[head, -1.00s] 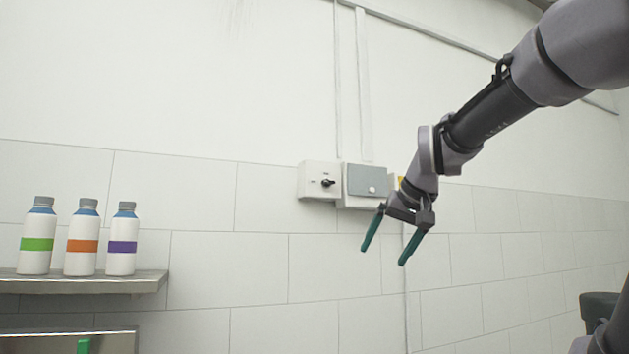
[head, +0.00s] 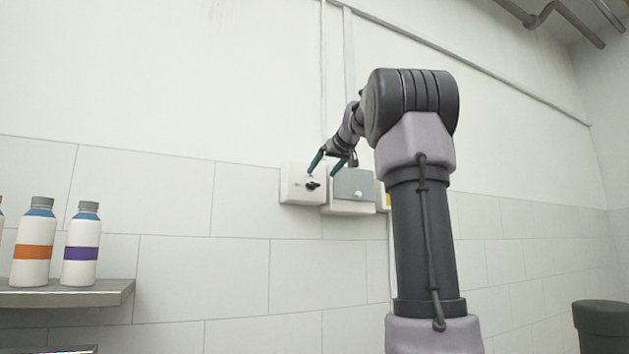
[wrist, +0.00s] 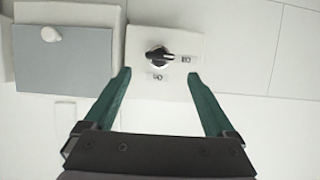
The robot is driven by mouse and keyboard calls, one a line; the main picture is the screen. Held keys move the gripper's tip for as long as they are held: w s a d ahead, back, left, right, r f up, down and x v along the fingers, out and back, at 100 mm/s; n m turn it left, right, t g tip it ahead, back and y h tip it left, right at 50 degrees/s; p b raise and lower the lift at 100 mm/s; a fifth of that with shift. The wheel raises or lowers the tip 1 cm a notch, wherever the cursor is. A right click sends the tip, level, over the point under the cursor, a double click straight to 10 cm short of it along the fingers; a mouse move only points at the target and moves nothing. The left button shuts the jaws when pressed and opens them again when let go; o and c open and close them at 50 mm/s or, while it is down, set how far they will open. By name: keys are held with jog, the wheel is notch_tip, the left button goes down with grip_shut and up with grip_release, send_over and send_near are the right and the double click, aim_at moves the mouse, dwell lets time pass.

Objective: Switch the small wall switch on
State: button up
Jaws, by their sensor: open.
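The small wall switch is a white box (head: 294,192) with a black rotary knob (head: 312,184), fixed to the wall left of a grey-lidded box. In the wrist view the knob (wrist: 158,55) has a pale stripe and small labels beside and below it. The labels are too small to read. My gripper (head: 332,168) is open and empty, with two green fingers. In the wrist view its fingertips (wrist: 158,72) reach towards the box, one on each side of the knob, apart from it.
A grey-lidded wall box (head: 353,184) with a white button is right beside the switch. A shelf (head: 70,295) at the left holds white bottles (head: 82,245) with coloured bands. A dark bin (head: 602,322) stands at the lower right. The wall left of the switch is clear.

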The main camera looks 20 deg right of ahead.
aim_at(313, 185)
jog(key=shift+x, duration=2.7)
jog(key=c, duration=1.4)
